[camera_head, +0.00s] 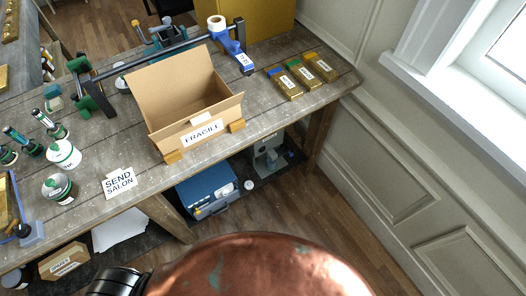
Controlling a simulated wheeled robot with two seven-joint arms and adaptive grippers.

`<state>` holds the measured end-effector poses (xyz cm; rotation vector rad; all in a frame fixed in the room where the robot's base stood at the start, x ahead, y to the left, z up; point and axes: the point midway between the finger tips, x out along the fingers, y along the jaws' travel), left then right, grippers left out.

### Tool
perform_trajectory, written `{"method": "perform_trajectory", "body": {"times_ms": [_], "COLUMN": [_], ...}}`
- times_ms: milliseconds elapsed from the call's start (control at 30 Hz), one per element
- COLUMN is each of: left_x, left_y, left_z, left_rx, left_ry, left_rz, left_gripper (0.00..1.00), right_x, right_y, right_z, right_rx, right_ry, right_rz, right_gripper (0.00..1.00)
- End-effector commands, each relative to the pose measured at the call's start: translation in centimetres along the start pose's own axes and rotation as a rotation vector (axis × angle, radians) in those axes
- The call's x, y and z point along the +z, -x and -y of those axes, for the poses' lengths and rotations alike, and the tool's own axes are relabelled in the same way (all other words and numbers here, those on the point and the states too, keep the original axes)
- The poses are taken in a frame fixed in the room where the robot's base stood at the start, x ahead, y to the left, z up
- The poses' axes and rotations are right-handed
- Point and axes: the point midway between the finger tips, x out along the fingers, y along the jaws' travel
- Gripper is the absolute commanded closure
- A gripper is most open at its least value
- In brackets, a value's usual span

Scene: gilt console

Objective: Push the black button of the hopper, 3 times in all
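I cannot make out a hopper or a black button for certain in this view. A blue boxy device (207,192) sits low under the table, with small pale and dark details on its front. A grey-green machine (268,157) stands behind it to the right, partly hidden by the table edge. Neither of my grippers is in view.
A worn wooden table (125,150) bears an open cardboard box (185,88) marked FRAGILE, a SEND SALON card (119,183), a blue tape dispenser (230,45), several labelled blocks (302,75) and jars (64,154). A panelled wall (385,150) stands right. A large copper dome fills the bottom.

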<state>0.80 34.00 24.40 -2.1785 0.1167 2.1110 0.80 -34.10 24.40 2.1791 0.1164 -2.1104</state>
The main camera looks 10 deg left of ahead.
Motion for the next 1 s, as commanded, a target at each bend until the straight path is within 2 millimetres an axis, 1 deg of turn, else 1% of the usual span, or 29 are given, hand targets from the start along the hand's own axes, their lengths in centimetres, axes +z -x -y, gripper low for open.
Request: {"method": "perform_trajectory", "body": {"times_ms": [33, 67, 500, 1000], "left_x": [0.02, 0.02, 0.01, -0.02], "left_y": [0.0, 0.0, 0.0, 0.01], "left_z": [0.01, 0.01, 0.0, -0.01], "left_rx": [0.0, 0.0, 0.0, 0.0], "left_ry": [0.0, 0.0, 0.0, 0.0], "left_rz": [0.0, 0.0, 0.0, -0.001], "left_gripper": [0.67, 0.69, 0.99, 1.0], "right_x": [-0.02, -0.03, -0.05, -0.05], "right_y": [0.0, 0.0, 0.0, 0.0], "right_z": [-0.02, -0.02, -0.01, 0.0], "right_rx": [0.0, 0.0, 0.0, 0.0], "right_ry": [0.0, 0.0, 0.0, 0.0], "right_rz": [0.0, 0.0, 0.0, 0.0], "right_gripper": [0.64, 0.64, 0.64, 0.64]}}
